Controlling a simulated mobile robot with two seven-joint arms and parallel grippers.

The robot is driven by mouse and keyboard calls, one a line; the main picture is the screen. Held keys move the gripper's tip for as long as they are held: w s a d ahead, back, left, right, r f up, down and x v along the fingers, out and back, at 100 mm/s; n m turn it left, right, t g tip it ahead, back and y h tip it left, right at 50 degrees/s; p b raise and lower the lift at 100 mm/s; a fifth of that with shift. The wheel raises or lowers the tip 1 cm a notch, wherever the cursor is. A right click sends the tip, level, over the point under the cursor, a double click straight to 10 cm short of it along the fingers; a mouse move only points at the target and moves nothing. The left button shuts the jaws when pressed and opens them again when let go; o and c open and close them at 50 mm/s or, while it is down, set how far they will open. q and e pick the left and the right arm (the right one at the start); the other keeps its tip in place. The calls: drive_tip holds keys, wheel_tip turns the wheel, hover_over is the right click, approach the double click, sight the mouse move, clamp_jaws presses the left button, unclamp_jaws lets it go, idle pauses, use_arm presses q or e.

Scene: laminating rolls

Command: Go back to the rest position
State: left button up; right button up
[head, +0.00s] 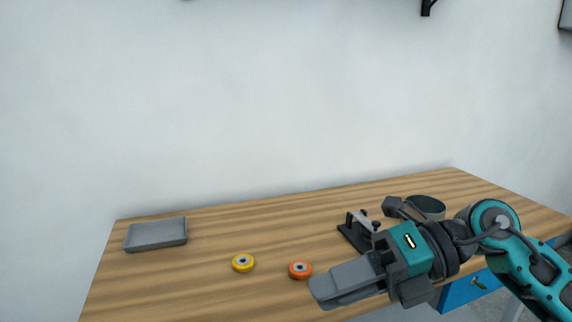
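My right gripper (352,246) is at the right front of the wooden table, reaching in from the right edge of the head view. My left gripper and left arm are not in view.
On the wooden table (210,285) lie a yellow roll (243,263) and an orange roll (300,270), the orange close to my near finger. A black device (356,234) and a dark round container (427,207) are partly hidden behind my gripper. A grey tray (156,234) sits far left.

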drive_tip(key=w+d+f+m+t+p, duration=0.1)
drive_tip(key=w+d+f+m+t, duration=0.15)
drive_tip(key=m+t, duration=0.85)
drive_tip(key=w+d+f+m+t+p, duration=0.1)
drive_tip(key=w+d+f+m+t, duration=0.2)
drive_tip(key=m+t, duration=0.8)
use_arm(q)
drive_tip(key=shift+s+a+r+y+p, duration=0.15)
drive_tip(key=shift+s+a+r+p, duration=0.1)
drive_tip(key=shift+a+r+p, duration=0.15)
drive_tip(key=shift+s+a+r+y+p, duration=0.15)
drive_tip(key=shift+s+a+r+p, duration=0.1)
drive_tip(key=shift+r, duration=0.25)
use_arm(e)
drive_tip(key=s+d+f+m+g+h, duration=0.2)
drive_tip(key=s+f+m+g+h, duration=0.1)
drive_tip(key=f, duration=0.6)
drive_tip(key=s+d+f+m+g+h, duration=0.2)
drive_tip(key=s+f+m+h, duration=0.3)
drive_tip(key=f+m, duration=0.3)
drive_tip(key=s+d+f+m+g+h, duration=0.2)
drive_tip(key=f+m, duration=0.4)
drive_tip(key=f, duration=0.3)
drive_tip(key=s+g+h, duration=0.1)
drive_tip(key=s+g, duration=0.1)
drive_tip(key=shift+s+f+g+h, duration=0.25)
drive_tip(key=shift+f+g+h, duration=0.1)
drive_tip(key=shift+g+h, duration=0.05)
